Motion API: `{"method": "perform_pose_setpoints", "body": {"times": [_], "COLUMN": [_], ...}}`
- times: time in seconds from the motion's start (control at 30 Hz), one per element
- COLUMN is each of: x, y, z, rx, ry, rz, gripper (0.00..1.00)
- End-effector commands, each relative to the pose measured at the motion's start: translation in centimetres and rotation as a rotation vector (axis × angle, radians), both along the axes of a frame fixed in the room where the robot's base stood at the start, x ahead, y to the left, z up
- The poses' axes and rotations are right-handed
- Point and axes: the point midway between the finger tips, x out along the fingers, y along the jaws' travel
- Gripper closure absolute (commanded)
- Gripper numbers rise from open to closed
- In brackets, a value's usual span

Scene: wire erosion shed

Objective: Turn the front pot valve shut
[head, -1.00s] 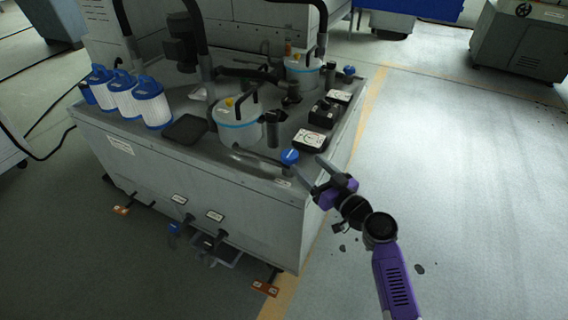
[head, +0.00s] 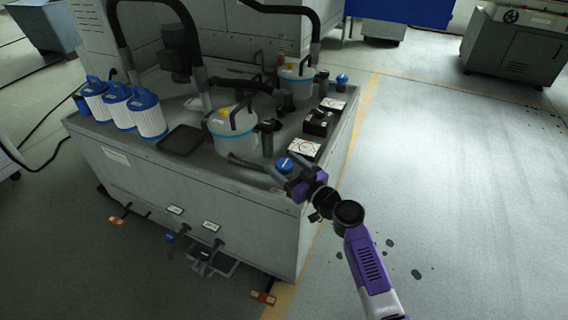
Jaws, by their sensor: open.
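The front pot (head: 234,133) is a white-grey cylinder with a blue band, a yellow cap and a black handle, standing on the tank top. A blue round valve knob (head: 284,165) sits at the near right corner of the tank, by the end of a grey pipe. My gripper (head: 287,173) is open, with its fingers right at the blue knob. One finger shows on the near left side of the knob. The other is at its right. Whether they touch it cannot be told.
A second pot (head: 298,82) with its own blue knob (head: 342,79) stands farther back. Black and white gauge boxes (head: 304,149) lie just behind the near knob. Blue-topped filters (head: 148,117) stand at left.

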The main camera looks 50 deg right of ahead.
Motion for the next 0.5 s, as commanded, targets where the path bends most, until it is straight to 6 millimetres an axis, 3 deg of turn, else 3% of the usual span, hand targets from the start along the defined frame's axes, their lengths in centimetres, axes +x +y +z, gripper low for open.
{"method": "perform_pose_setpoints", "body": {"times": [0.23,0.5], "x": [0.06,0.05], "y": [0.02,0.01], "z": [-0.01,0.0], "rx": [0.0,0.0], "ry": [0.0,0.0], "rz": [0.0,0.0], "gripper": [0.34,0.87]}}
